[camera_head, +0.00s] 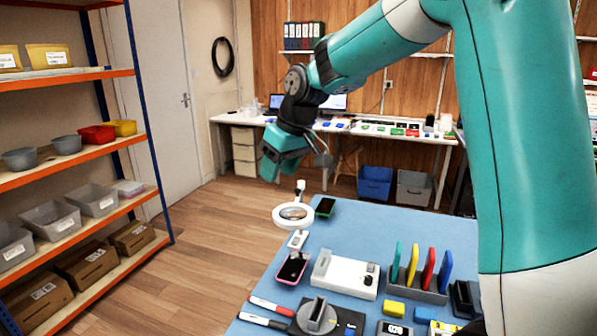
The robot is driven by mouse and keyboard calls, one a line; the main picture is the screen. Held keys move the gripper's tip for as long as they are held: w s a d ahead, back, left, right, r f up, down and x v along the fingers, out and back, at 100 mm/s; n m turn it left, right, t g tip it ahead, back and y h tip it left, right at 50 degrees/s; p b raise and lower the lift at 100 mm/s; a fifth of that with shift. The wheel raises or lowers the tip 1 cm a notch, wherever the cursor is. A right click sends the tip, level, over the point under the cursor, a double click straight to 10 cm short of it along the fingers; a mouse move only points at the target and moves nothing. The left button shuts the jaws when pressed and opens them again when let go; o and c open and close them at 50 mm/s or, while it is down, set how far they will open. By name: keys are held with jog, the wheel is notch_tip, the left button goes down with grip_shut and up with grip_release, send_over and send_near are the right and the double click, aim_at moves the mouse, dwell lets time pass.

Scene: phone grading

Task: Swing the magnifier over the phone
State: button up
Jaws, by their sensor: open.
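The magnifier (280,222) is a white ring with a clear lens on a jointed white arm. Its ring shows at the far left edge of the blue table, partly against the floor. A phone (291,267) with a pinkish-red rim lies on the table below the magnifier in the picture, and the ring does not cover it. Another dark phone (325,206) with a green rim lies at the far left corner, right of the ring. My gripper (269,167) is teal and hangs above and beyond the magnifier in the picture, open and apart from it. Its fingertips are hard to make out.
A white device (344,274) and a grey rack (416,290) of coloured panels stand right of the red-rimmed phone. Orange shelving (90,74) stands far left. Wooden floor (205,235) is clear between shelving and table.

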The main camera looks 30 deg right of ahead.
jog(key=w+d+r+m+t+h+p, duration=0.1)
jog(key=w+d, duration=0.4)
jog(key=d, duration=0.3)
jog(key=w+d+m+h+p, duration=0.15)
jog(key=w+d, duration=0.25)
jog(key=d, duration=0.4)
jog(key=p, duration=0.5)
send_near(299, 189)
jog(key=shift+n+y, duration=0.25)
jog(key=shift+y, duration=0.1)
jog(key=x, duration=0.8)
jog(key=shift+w+d+f, duration=0.15)
jog(key=shift+w+f, duration=0.05)
jog(key=shift+f, duration=0.15)
grip_shut()
